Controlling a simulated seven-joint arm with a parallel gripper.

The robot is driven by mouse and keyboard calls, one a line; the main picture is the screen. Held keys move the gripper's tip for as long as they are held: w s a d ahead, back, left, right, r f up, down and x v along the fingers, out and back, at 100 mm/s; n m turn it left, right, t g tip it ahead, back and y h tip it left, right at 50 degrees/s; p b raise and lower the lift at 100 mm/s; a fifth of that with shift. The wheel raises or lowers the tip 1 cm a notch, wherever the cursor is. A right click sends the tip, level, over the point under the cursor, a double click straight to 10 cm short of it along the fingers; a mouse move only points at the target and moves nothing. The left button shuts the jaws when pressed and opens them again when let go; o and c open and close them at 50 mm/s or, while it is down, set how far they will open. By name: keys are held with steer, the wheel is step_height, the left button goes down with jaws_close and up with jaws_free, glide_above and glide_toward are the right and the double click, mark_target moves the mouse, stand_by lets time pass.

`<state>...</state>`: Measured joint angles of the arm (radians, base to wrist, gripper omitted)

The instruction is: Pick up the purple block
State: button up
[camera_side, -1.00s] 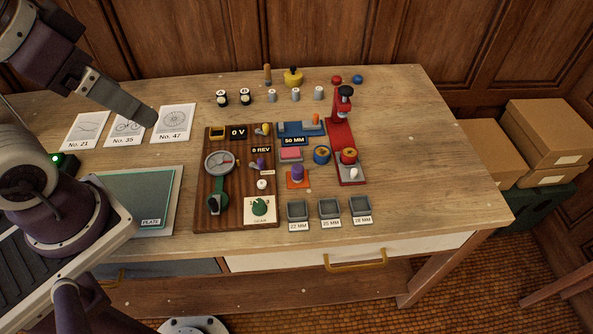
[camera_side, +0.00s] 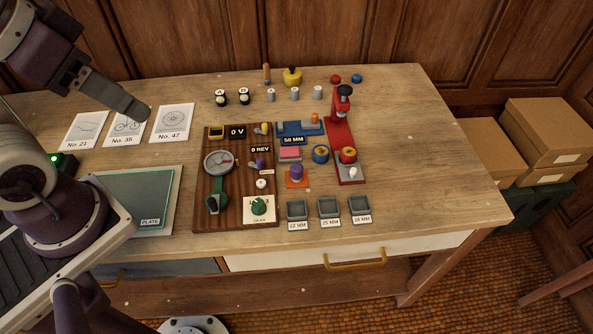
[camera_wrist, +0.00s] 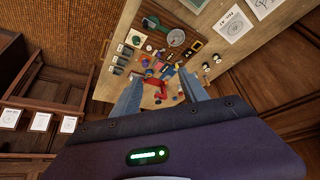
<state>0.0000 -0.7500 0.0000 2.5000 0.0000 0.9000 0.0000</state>
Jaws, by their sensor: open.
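A purple block (camera_side: 296,172), rounded like a short cylinder, stands upright on a small orange pad (camera_side: 297,184) in the middle of the workbench. A smaller purple piece (camera_side: 260,163) sits on the dark slatted board (camera_side: 236,222) to its left. My gripper (camera_side: 140,110) is up at the left in the side view, well away from the purple block. In the wrist view my gripper (camera_wrist: 160,92) has its two fingers spread, with nothing held between them. The block is too small to pick out surely there.
A red press (camera_side: 340,125) stands right of the block. Three grey trays (camera_side: 329,209) line the front, and several small cylinders (camera_side: 295,94) stand behind. Picture cards (camera_side: 126,127) and a green plate (camera_side: 137,198) lie at left. The bench's right part is clear.

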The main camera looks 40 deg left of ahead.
steer(key=m+g, duration=0.6)
steer(key=m, duration=1.7)
glide_above(297, 167)
step_height(297, 167, down, 25)
steer(key=shift+s+d+r, duration=0.1)
steer(key=shift+d+r, duration=0.05)
steer(key=shift+r, duration=0.05)
step_height(297, 167, down, 7)
steer(key=shift+f, duration=0.1)
jaws_close()
